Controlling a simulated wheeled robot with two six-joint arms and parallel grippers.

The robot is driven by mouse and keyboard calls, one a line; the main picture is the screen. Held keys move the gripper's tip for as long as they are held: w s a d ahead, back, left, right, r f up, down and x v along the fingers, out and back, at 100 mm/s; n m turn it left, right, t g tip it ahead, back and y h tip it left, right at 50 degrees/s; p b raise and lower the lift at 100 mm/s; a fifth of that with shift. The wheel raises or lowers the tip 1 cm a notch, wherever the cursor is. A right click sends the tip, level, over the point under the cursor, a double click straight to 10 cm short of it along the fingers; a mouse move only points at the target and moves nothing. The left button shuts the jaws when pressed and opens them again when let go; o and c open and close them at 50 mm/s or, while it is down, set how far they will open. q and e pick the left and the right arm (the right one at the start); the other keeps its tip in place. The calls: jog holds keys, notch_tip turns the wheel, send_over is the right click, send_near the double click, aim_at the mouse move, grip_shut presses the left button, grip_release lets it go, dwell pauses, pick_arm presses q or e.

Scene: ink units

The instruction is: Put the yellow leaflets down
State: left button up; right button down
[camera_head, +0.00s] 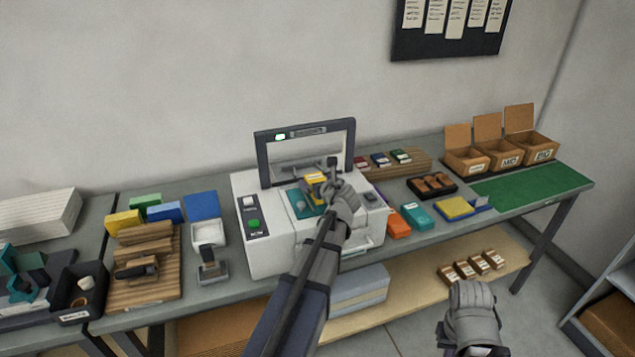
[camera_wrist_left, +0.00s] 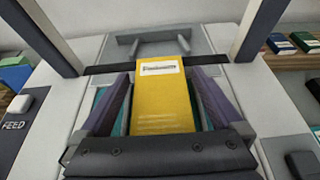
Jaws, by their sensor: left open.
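The yellow leaflets (camera_wrist_left: 162,100), a yellow pack with a white printed label, lie in the middle of the left wrist view, between the two fingers of my left gripper (camera_wrist_left: 160,95). The fingers are open, one on each side. In the head view the yellow pack (camera_head: 314,179) shows in the white machine (camera_head: 268,245), over a teal part (camera_head: 299,203). My left gripper (camera_head: 335,182) reaches in over the machine and partly hides the pack. My right gripper (camera_head: 470,315) is low at the right, in front of the table; its fingers cannot be made out.
The machine's dark-framed cover (camera_head: 305,150) stands raised behind the pack. Other small packs, orange (camera_head: 397,224), teal (camera_head: 417,215) and yellow (camera_head: 455,208), lie right of the machine. Open cardboard boxes (camera_head: 466,158) stand at the far right. The green mat (camera_head: 530,185) is clear.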

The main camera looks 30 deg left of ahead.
pick_arm(q)
jog(key=shift+r, duration=0.2)
jog(key=p+v, duration=0.5)
jog(key=v, duration=0.7)
jog(key=shift+d, duration=0.1)
